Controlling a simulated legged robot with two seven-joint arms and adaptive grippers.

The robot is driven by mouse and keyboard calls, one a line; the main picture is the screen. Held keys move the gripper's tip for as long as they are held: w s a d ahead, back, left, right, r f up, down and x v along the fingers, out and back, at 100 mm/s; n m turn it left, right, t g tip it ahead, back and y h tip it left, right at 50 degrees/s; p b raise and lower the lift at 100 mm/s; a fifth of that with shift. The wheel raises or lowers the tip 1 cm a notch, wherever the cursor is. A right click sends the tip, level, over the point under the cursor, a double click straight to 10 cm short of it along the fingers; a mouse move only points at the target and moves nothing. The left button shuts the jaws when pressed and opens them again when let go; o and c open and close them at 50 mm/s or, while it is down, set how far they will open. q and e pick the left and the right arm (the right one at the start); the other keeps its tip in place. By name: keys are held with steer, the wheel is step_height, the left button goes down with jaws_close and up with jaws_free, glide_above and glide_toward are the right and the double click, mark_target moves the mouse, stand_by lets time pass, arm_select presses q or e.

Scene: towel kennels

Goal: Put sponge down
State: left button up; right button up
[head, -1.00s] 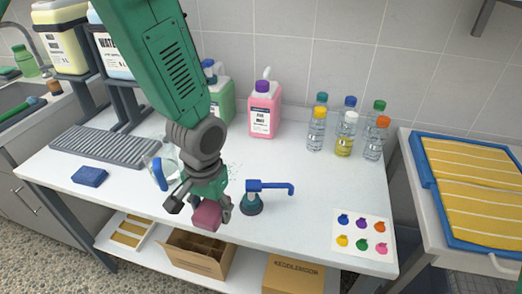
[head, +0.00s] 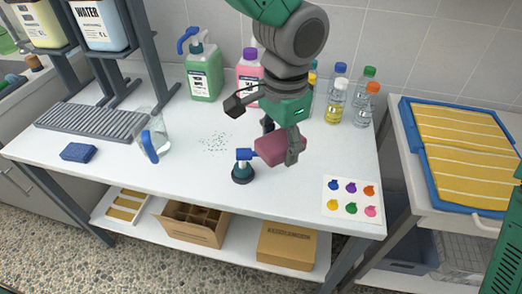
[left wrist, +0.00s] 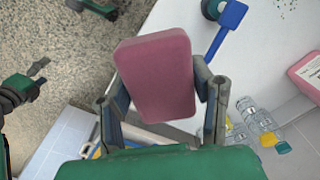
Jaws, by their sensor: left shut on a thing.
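My left gripper (head: 280,142) is shut on a pink sponge (head: 275,151). It holds the sponge over the middle right of the white table, seemingly above the surface. In the left wrist view the pink sponge (left wrist: 160,78) sits upright between the two fingers of the left gripper (left wrist: 163,90). A blue sponge (head: 78,152) lies at the left of the table. What looks like my right gripper (left wrist: 30,86) shows small at the left edge of the left wrist view.
Green (head: 204,75) and pink (head: 250,68) jugs and several small bottles (head: 335,98) stand at the back. A colour card (head: 351,199) lies front right. Bare tabletop lies around the pump.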

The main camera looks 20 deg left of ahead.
arm_select(q)
steer(key=w+d+f+m, duration=0.4)
steer(key=d+f, duration=0.1)
arm_select(e)
steer(key=shift+a, duration=0.1)
steer(key=shift+o, duration=1.3)
steer(key=o, duration=0.4)
steer(key=shift+a+r, duration=0.1)
steer(key=shift+r, duration=0.05)
steer(key=n+t+y, duration=0.5)
steer(key=n+y, duration=0.7)
glide_toward(281, 145)
steer(key=a+r, duration=0.3)
steer(key=r, duration=0.1)
arm_select(q)
steer(key=s+a+r+n, duration=0.6)
steer(key=a+r+n, duration=0.1)
steer(key=a+r, duration=0.3)
steer(key=shift+r, duration=0.3)
arm_select(e)
steer(key=s+x, duration=0.1)
steer(key=x, duration=1.1)
steer(key=shift+a+r, duration=0.2)
steer(key=shift+a, duration=0.05)
arm_select(q)
steer(key=shift+s+a, duration=0.1)
